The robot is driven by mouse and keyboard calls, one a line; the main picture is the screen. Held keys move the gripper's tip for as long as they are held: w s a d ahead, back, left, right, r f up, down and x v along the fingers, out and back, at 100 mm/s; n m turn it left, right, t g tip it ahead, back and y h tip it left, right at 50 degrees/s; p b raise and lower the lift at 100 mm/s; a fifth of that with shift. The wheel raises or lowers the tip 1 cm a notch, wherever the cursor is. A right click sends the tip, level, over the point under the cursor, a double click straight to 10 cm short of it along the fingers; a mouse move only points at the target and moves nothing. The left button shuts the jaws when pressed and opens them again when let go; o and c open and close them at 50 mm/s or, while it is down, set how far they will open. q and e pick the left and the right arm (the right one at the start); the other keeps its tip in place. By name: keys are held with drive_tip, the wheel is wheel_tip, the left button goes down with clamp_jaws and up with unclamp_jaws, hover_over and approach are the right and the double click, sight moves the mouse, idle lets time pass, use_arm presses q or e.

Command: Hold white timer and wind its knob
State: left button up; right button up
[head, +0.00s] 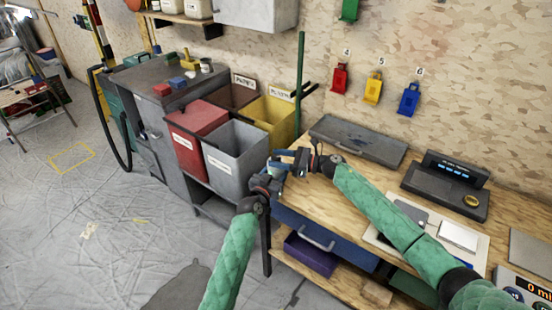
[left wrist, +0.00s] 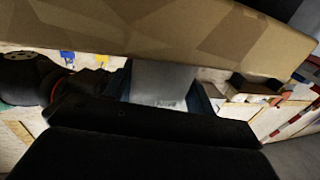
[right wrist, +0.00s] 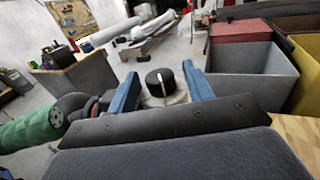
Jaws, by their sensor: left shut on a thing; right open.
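The white timer (right wrist: 153,101) shows in the right wrist view with its round black knob (right wrist: 160,78), which has a pale pointer line. My right gripper (right wrist: 161,82) is open, its blue fingers on either side of the knob with visible gaps. In the left wrist view, my left gripper (left wrist: 163,92) is shut on a pale grey-white body, the timer's side (left wrist: 165,78). In the head view, my left gripper (head: 276,176) and right gripper (head: 288,160) meet near the bench's left end; the timer is mostly hidden between them.
The wooden bench (head: 345,190) carries a dark closed case (head: 358,139), a black display unit (head: 446,186) and a white pad. Grey (head: 235,150), red (head: 196,130) and yellow (head: 270,120) bins stand left of the bench. Open floor lies to the left.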

drive_tip(key=shift+w+a, duration=0.15)
drive_tip(key=shift+a, duration=0.4)
drive_tip(key=c, duration=1)
drive_tip(key=shift+o, duration=0.2)
